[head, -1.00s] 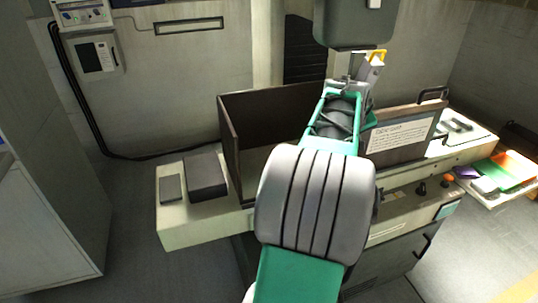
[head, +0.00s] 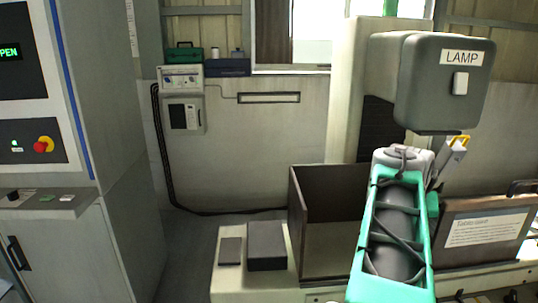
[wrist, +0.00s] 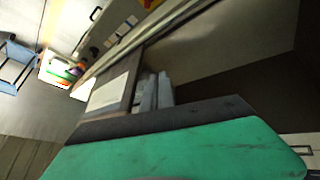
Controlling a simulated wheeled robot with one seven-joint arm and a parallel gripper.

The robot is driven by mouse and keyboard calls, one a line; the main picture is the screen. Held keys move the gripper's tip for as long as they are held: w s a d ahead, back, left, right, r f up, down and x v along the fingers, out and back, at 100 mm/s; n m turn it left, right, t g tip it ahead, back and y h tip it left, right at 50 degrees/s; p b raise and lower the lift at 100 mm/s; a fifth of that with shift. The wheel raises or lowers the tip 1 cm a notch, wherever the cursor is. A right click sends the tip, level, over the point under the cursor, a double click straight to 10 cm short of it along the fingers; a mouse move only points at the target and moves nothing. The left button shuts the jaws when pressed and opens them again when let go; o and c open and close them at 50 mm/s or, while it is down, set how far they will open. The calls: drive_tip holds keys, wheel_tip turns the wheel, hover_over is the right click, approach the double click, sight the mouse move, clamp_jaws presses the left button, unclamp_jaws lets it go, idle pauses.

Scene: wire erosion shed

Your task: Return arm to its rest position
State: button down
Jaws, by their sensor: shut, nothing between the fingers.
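My arm, green and grey, rises from the bottom right of the head view, in front of the machine and just below the lamp housing (head: 443,85). My gripper's two pale grey fingers show close together in the wrist view (wrist: 155,92), beyond the green and dark edge of my wrist. They are shut and hold nothing. In the head view, the arm hides the gripper.
An open dark-walled box (head: 325,200) stands left of my arm. A panel with a printed notice (head: 487,230) stands right of it. A yellow-topped fitting (head: 457,146) is close to the arm's end. Dark blocks (head: 267,245) lie on the ledge. A control cabinet (head: 45,100) is at the left.

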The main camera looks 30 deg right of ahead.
drive_tip(key=w+a+f+n+y, duration=0.15)
drive_tip(key=a+f+y, duration=0.25)
drive_tip(key=a+f, duration=1.35)
drive_tip(key=w+a+r+n+y+p, duration=0.1)
drive_tip(key=a+n, duration=0.3)
drive_tip(key=a, duration=0.9)
drive_tip(key=w+a+r+n+t+y, duration=0.1)
drive_tip(key=w+a+n, duration=0.3)
drive_tip(key=a, duration=0.9)
drive_tip(key=shift+w+a+r+n+y+p, duration=0.2)
drive_tip(key=shift+a+n+y+p, duration=0.15)
drive_tip(key=shift+n, duration=0.2)
